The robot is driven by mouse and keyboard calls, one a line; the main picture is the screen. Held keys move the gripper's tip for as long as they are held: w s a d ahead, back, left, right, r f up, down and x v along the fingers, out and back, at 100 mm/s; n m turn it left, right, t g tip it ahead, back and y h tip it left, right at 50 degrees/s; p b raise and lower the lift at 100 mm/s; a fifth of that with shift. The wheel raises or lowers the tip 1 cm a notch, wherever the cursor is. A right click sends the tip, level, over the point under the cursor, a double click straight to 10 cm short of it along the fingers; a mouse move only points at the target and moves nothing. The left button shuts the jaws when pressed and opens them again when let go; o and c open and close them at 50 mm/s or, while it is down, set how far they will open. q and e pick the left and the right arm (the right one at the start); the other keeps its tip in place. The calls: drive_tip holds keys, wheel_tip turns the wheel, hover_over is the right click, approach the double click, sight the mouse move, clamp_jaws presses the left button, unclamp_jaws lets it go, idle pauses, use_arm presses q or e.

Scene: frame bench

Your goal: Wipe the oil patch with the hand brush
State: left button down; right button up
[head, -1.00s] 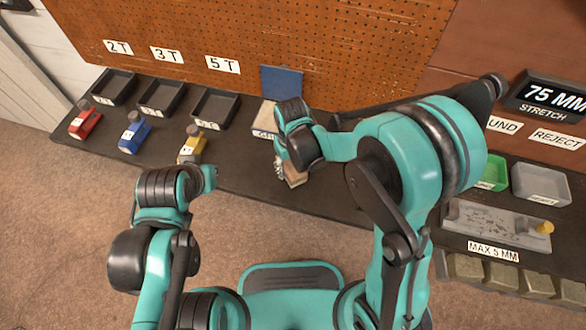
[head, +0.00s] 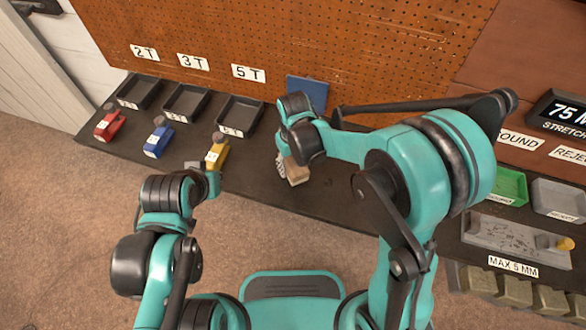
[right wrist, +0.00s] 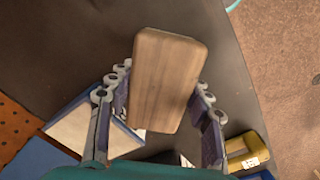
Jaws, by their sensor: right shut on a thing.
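My right gripper (right wrist: 162,82) is shut on the hand brush, whose wooden block (right wrist: 168,70) fills the middle of the right wrist view with a finger on each side. In the head view the wooden block (head: 297,173) is over the dark bench top, below my right wrist. The bristles are hidden, and I cannot tell whether they touch the bench.
A blue panel (head: 308,92) is behind my right wrist. A green tray (head: 508,187) and a grey plate (head: 505,236) lie right. Bench front centre is clear.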

sight(293, 162)
drive_tip(key=shift+r, duration=0.6)
drive_tip(key=shift+w+a+r+p, duration=0.1)
drive_tip(key=shift+r+p, duration=0.6)
drive_tip(key=shift+p, duration=0.1)
drive_tip(key=shift+r+p, duration=0.95)
drive_tip(key=shift+r, duration=0.4)
